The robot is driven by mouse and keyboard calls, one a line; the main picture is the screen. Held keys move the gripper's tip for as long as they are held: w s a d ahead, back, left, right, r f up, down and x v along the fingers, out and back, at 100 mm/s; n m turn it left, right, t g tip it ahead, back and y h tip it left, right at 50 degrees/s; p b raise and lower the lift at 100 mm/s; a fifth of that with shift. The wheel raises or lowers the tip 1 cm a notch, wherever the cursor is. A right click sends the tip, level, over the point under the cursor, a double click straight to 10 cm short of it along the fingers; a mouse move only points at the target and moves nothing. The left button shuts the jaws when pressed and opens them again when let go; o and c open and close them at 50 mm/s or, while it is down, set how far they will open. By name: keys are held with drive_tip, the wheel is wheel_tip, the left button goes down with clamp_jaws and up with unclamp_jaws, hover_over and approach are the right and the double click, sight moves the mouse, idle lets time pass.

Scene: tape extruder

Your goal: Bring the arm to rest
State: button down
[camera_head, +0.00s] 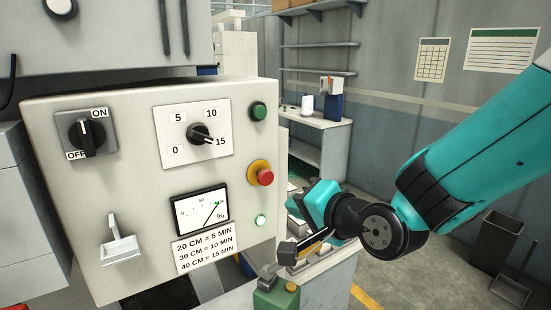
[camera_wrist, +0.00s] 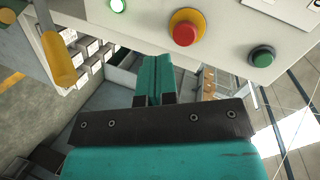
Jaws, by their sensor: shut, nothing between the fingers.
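My teal and black arm reaches in from the right in the head view. The rotary dial (camera_head: 202,135) points near 15. The ON/OFF switch (camera_head: 86,135) stands upright, toward ON.
A gauge (camera_head: 201,212) and a lit green lamp (camera_head: 260,220) are on the panel. A small table (camera_head: 318,120) and shelves are behind. A dark bin (camera_head: 497,240) and a dustpan (camera_head: 511,289) are at the right.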

drive_tip(key=s+d+n+g+h, duration=0.1)
drive_tip(key=s+d+n+g, duration=0.2)
drive_tip(key=s, duration=0.4)
drive_tip(key=s+d+n+g+h, duration=0.2)
drive_tip(key=s+d+n+g, duration=0.2)
drive_tip(key=s, duration=0.4)
drive_tip(key=s+d+f+n+g+h+b, duration=0.1)
drive_tip(key=s+d+n+g, duration=0.3)
drive_tip(key=s+n, duration=0.2)
drive_tip(key=shift+s+d+g+h, duration=0.3)
drive_tip(key=shift+s+h, duration=0.1)
drive_tip(key=shift+s, duration=0.5)
drive_tip(key=shift+a, duration=0.1)
